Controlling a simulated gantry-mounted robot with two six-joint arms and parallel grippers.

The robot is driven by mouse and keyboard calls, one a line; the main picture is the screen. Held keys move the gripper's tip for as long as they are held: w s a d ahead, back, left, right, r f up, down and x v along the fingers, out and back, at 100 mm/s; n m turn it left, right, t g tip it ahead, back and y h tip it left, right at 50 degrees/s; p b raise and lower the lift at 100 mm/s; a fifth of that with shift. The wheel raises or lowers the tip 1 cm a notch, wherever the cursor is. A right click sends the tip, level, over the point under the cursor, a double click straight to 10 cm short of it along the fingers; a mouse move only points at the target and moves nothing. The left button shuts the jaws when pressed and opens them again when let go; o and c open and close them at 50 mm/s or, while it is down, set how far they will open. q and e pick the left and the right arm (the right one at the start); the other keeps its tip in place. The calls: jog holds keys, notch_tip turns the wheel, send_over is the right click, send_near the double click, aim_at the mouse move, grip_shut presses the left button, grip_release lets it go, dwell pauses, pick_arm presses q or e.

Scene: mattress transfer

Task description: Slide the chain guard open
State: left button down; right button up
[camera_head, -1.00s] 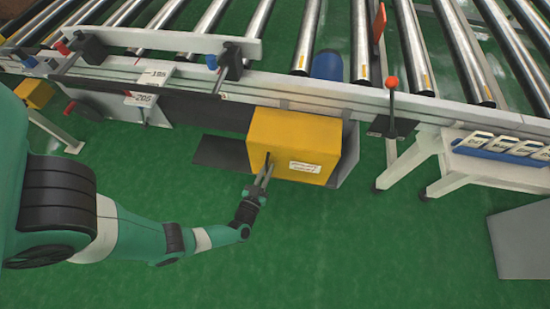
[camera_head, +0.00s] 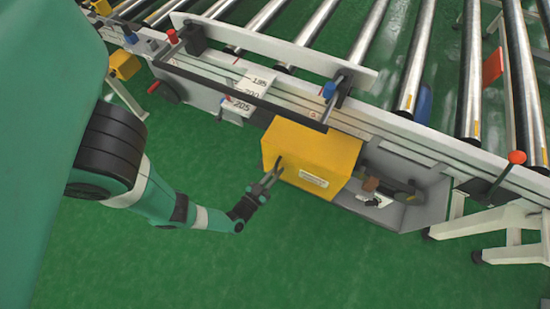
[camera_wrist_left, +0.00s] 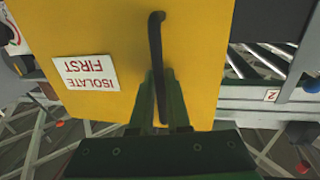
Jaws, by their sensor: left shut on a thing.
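The yellow chain guard (camera_head: 312,155) hangs on the front side of the conveyor; a gap to its right shows a grey housing (camera_head: 415,205) with small mechanical parts inside. My left gripper (camera_head: 272,174) is at the guard's left end, shut on its dark handle. In the left wrist view the black handle (camera_wrist_left: 156,45) runs between the fingers of my left gripper (camera_wrist_left: 159,98), against the yellow guard face (camera_wrist_left: 100,28) with its "ISOLATE FIRST" label (camera_wrist_left: 86,72). My right gripper is not in view.
White legs (camera_head: 490,222) stand at the right. The green floor (camera_head: 330,260) in front is clear.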

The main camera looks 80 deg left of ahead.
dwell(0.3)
pick_arm(q)
jog(key=c, duration=1.2)
grip_release()
jog(key=shift+o, duration=0.2)
jog(key=shift+d, duration=0.1)
jog(key=p+v, duration=0.1)
jog(key=v, duration=1)
jog(key=shift+s+d+p, duration=0.15)
jog(key=shift+s+p, duration=0.05)
jog(key=shift+p, duration=0.15)
